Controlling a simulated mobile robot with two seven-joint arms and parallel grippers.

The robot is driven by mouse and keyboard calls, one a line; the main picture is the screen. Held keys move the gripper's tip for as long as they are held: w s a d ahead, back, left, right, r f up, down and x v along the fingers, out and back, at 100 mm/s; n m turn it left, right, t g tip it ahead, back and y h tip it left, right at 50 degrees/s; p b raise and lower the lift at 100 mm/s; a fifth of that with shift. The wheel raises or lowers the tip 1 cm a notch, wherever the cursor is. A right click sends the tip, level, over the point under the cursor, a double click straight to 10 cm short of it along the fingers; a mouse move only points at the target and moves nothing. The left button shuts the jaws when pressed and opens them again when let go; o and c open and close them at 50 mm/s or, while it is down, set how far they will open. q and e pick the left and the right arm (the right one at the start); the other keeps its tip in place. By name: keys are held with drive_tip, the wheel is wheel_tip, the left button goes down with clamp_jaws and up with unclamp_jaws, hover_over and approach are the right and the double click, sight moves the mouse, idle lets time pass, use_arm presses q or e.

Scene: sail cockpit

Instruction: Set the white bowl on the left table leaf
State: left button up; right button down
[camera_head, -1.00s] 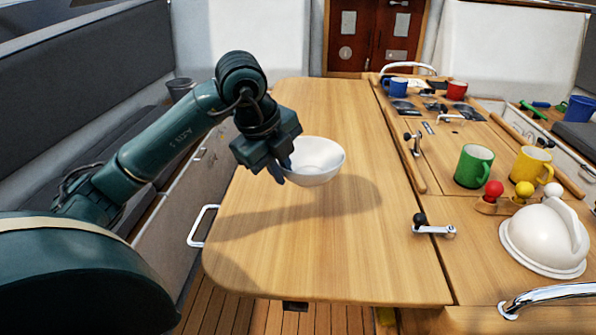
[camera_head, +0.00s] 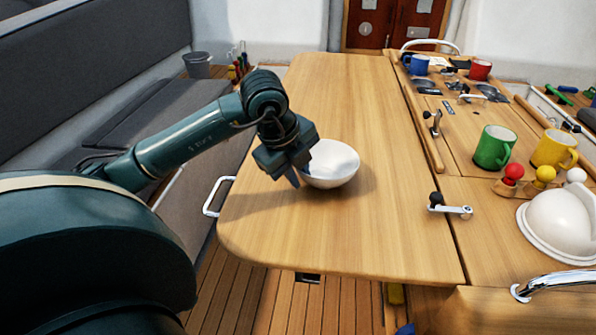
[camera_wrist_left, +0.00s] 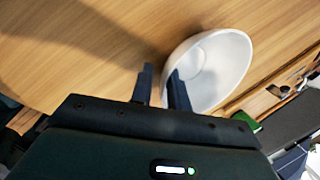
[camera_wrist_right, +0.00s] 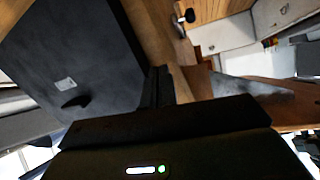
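The white bowl (camera_head: 331,164) is upright on the left table leaf (camera_head: 335,235), with its shadow close around its base. Any small gap under it is hard to judge. My left gripper (camera_head: 299,176) is at the bowl's left side. In the left wrist view, the fingers of my left gripper (camera_wrist_left: 162,84) stand apart with a gap between them. One finger overlaps the near rim of the bowl (camera_wrist_left: 218,68) and the other is outside it. My right gripper (camera_wrist_right: 161,86) shows only in its wrist view, fingers together and empty.
Right of the leaf stand a green mug (camera_head: 494,147), a yellow mug (camera_head: 553,150), colored knobs and a white dome (camera_head: 560,222). A metal latch (camera_head: 450,210) sits at the leaf's right seam. The leaf is clear in front of and behind the bowl.

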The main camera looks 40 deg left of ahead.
use_arm(q)
drive_tip(key=shift+o, duration=1.4)
drive_tip(key=shift+r, duration=0.1)
drive_tip(key=shift+r, duration=0.2)
drive_tip(key=v, duration=1.1)
drive_tip(key=shift+s+r, duration=0.2)
drive_tip(key=shift+r, duration=0.1)
